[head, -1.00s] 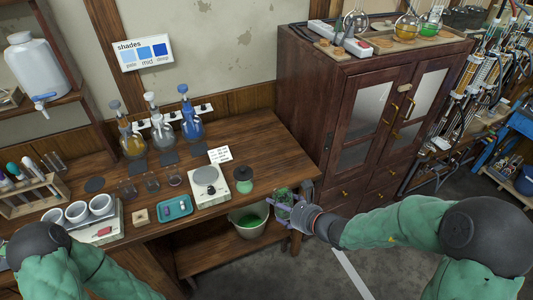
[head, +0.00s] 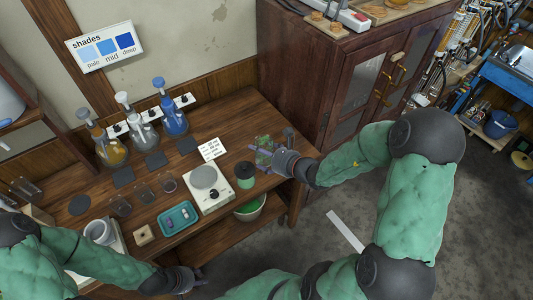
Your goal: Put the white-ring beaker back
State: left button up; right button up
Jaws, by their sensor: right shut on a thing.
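My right gripper (head: 266,153) is above the right end of the wooden bench, close to the cabinet. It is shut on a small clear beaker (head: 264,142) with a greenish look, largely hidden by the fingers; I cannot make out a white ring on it. Several dark pads lie on the bench, and one round pad (head: 79,205) at the left is bare. Three small glass beakers (head: 120,206) stand in a row to its right; their ring colours are too small to tell. My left gripper (head: 186,279) is low at the bench's front edge, its fingers unclear.
A white hotplate or scale (head: 208,190), a green jar with dark top (head: 245,175) and a teal tray (head: 178,217) stand along the front. Three stoppered flasks (head: 172,121) stand behind. A bucket (head: 250,208) is below the bench's right end. The cabinet (head: 300,75) bounds the right.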

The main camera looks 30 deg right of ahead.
aim_at(263, 147)
jog(key=w+d+f, duration=0.1)
jog(key=w+d, duration=0.1)
jog(key=shift+w+d+f, duration=0.1)
jog(key=shift+w+f, duration=0.3)
jog(key=w+d+f, duration=0.1)
jog(key=w+d+f+b, duration=0.1)
jog(key=f, duration=0.1)
jog(key=w+d+f, duration=0.1)
jog(key=f, duration=0.1)
jog(key=shift+w+f+b, duration=0.15)
jog(key=shift+f+b, duration=0.1)
jog(key=shift+b, duration=0.15)
jog(key=shift+f+b, duration=0.4)
jog(key=shift+f, duration=1.15)
jog(key=shift+f, duration=0.2)
jog(key=o, duration=1.2)
jog(key=shift+r, duration=0.2)
